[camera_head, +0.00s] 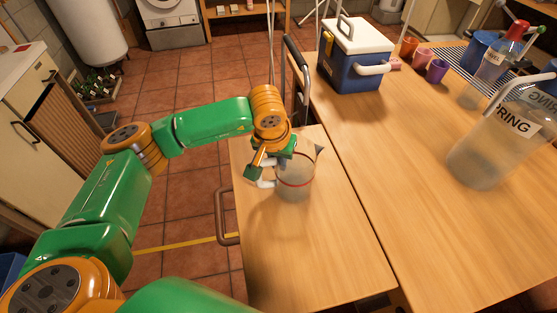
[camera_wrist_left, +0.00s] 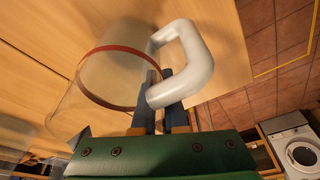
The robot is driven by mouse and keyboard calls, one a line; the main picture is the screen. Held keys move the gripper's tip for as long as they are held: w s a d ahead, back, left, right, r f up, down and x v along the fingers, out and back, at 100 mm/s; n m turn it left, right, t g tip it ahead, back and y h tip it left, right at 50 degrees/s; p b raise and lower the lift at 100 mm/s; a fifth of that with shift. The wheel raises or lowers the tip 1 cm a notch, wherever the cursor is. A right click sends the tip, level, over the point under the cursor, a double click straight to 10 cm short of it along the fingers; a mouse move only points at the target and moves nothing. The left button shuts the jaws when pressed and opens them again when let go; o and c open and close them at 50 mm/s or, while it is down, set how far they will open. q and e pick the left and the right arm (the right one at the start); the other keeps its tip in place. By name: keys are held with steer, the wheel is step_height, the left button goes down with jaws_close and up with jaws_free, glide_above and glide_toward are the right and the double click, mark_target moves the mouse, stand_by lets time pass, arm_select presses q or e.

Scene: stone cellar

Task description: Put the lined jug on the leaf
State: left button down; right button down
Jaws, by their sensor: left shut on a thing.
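The lined jug (camera_head: 295,181) is clear, with a red line around it and a white handle (camera_wrist_left: 184,62). My left gripper (camera_head: 268,170) is shut on the handle, and its dark fingers (camera_wrist_left: 160,92) show against it in the left wrist view. The jug looks about upright over the leaf (camera_head: 315,255), the narrow wooden panel along the left of the main table. I cannot tell whether its base touches the leaf. My gripper hides part of the jug's rim and handle in the head view. My right gripper is not in view.
The main table (camera_head: 400,150) joins the leaf's right side at a seam. A blue and white cooler (camera_head: 352,62) stands at its far left, with small cups (camera_head: 437,70) beyond. The leaf's near part is clear.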

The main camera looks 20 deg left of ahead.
arm_select(q)
steer(key=c, duration=0.9)
jaws_free()
steer(key=shift+c, duration=0.2)
steer(key=shift+r+p, duration=0.25)
steer(key=shift+p, duration=0.1)
steer(key=shift+s+r, duration=0.1)
steer(key=shift+r, duration=0.25)
steer(key=b+v, duration=0.1)
steer(key=v, duration=1)
